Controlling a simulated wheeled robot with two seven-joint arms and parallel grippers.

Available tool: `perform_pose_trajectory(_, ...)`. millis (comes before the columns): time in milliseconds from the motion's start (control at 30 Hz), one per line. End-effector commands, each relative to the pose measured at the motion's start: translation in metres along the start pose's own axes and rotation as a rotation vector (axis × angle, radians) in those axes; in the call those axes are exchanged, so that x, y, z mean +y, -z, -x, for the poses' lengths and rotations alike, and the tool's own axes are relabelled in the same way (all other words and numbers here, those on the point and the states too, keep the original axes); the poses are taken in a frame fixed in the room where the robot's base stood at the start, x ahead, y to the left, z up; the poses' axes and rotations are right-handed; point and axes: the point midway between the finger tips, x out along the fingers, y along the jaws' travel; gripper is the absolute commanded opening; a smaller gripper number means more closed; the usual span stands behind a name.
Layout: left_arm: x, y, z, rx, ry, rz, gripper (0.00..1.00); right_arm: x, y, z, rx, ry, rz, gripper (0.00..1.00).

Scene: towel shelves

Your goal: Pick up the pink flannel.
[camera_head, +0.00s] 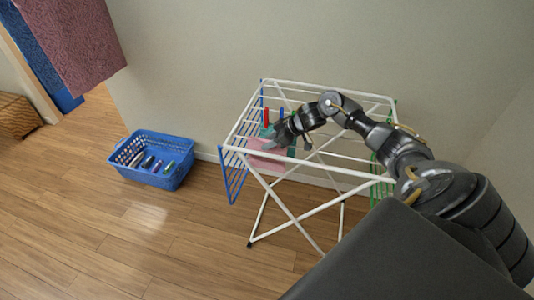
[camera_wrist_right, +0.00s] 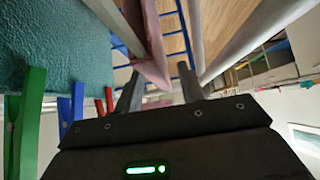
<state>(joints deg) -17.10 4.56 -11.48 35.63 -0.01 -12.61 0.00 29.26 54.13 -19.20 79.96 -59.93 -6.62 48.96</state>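The pink flannel (camera_head: 265,161) hangs at the left part of a white drying rack (camera_head: 262,182). My right gripper (camera_head: 277,140) is over the rack just above the flannel and hides part of it. In the right wrist view the gripper's two fingers (camera_wrist_right: 160,90) are apart, so it is open. A thin pink fold of the flannel (camera_wrist_right: 155,66) shows between and beyond the fingertips; I cannot tell whether they touch it. My left gripper is not in view.
A teal cloth (camera_wrist_right: 62,40) hangs beside the flannel, with a green peg (camera_wrist_right: 30,110), blue pegs (camera_wrist_right: 77,102) and a red peg (camera_head: 266,116) close by. Rack bars surround the gripper. A blue basket (camera_head: 148,172) stands on the floor. A mauve towel (camera_head: 75,40) hangs upper left.

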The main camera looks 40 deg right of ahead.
Motion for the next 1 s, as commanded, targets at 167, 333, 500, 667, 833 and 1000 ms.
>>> perform_pose_trajectory(167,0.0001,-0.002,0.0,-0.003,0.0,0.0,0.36,0.0004,-0.0005,-0.0013,-0.001,-0.001,0.0,0.39)
perform_pose_trajectory(333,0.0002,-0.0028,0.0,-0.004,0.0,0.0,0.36,0.0003,-0.0004,-0.0012,-0.001,-0.001,0.0,0.25)
perform_pose_trajectory(500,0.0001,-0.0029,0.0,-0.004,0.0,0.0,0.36,0.0003,-0.0004,-0.0011,-0.001,-0.001,0.0,0.03)
perform_pose_trajectory(667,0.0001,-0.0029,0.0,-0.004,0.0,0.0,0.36,0.0003,-0.0004,-0.001,-0.001,-0.001,0.0,0.0)
perform_pose_trajectory(833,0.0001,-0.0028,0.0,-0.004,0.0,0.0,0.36,0.0004,-0.0003,-0.0009,0.0,-0.001,0.0,0.0)
perform_pose_trajectory(1000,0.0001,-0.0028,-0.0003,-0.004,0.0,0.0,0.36,0.0006,0.0024,0.0014,0.001,-0.002,0.001,0.0)
